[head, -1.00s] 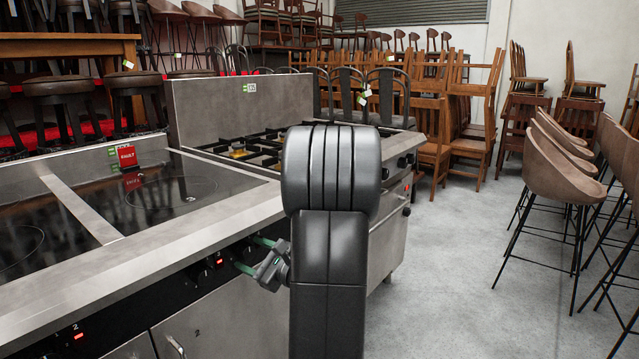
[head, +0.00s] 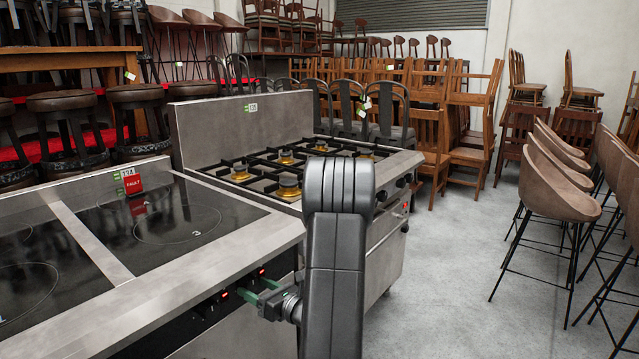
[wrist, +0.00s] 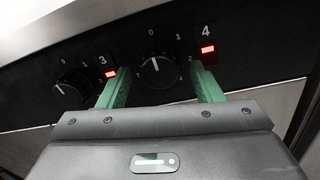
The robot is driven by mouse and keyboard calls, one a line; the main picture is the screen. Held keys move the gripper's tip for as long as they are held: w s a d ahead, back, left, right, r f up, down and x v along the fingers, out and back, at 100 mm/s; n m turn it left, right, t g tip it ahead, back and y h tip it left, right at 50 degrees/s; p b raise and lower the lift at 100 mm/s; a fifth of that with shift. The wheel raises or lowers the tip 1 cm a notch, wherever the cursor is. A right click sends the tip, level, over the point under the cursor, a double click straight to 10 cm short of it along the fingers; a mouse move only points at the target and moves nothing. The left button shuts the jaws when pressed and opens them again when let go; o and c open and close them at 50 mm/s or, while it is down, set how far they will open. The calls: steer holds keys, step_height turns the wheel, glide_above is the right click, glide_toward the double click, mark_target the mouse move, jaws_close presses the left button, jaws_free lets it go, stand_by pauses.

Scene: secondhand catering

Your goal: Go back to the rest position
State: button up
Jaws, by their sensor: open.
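My gripper (head: 258,290) is at the front panel of the induction cooktop, with its green fingers pointing at the knobs. In the wrist view the two green fingers (wrist: 159,82) are spread apart. A black knob (wrist: 157,72) with a white pointer line shows between and just beyond them. I cannot tell whether either finger touches it. A second knob (wrist: 70,90) is to the left of the fingers. Red indicator lights marked 3 (wrist: 110,74) and 4 (wrist: 208,49) are lit. My arm partly hides the panel in the head view.
The induction cooktop (head: 205,212) carries a red FAULT sign (head: 132,181). A gas range (head: 378,215) stands beyond it, behind my arm. Stacked wooden chairs (head: 470,120) fill the back. Bar stools (head: 560,200) stand at the right. Grey floor (head: 455,260) between is clear.

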steer(key=shift+v, duration=2.55)
